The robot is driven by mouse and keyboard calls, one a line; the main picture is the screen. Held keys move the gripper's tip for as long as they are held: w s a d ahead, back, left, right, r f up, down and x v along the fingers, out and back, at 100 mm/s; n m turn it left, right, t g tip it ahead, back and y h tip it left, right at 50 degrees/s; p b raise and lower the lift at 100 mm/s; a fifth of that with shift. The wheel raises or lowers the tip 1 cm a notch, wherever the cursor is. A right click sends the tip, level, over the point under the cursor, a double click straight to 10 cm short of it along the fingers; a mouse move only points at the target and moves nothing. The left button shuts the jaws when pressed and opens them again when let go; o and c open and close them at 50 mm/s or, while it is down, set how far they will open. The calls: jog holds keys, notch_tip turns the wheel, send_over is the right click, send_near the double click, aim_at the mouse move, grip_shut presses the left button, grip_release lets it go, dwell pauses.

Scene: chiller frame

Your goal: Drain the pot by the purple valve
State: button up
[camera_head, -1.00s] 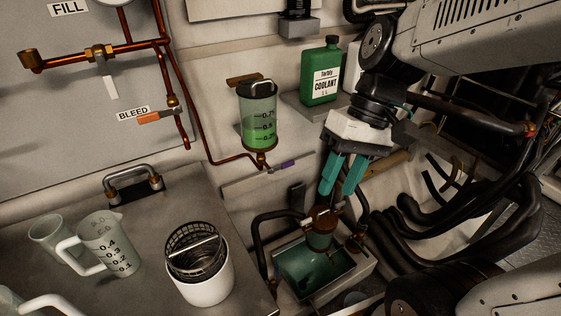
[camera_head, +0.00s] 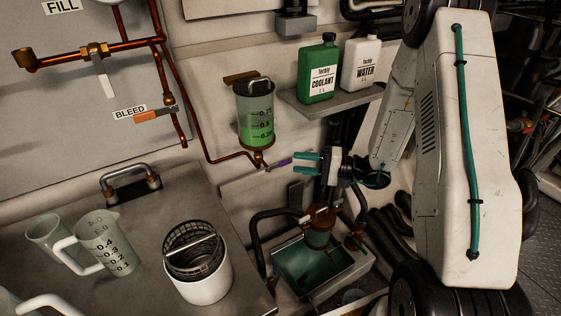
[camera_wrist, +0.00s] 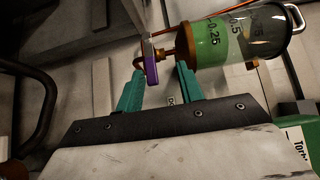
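The pot (camera_head: 255,118) is a clear cylinder with black markings and green liquid in its lower part, mounted on the back wall. It also shows in the wrist view (camera_wrist: 213,42). The purple valve handle (camera_head: 279,162) sticks out to the right from the brass fitting under the pot. In the wrist view the purple handle (camera_wrist: 150,64) lies across the space near my fingertips, closer to the left finger. My gripper (camera_head: 294,163) has teal fingers and is open, pointing left at the handle's end. In the wrist view my gripper (camera_wrist: 160,70) holds nothing; contact with the handle cannot be told.
A copper pipe (camera_head: 226,160) runs into the fitting from the left. A shelf with a green coolant bottle (camera_head: 318,72) and a white water bottle (camera_head: 361,62) is above right. A green-lined basin (camera_head: 310,268) sits below. Jugs (camera_head: 105,245) and a white basket pot (camera_head: 200,280) stand left.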

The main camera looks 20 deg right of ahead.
aim_at(289, 162)
jog(key=shift+w+d+f+m+t, duration=0.2)
jog(key=shift+f+t, duration=0.05)
jog(key=shift+f, duration=0.2)
jog(key=shift+w+d+f+m+t, duration=0.15)
jog(key=shift+d+f+m+t, duration=0.1)
jog(key=shift+f, duration=0.15)
jog(key=x, duration=0.7)
jog(key=shift+w+a+f, duration=0.1)
jog(key=shift+w+a, duration=0.1)
jog(key=shift+a, duration=0.05)
grip_shut()
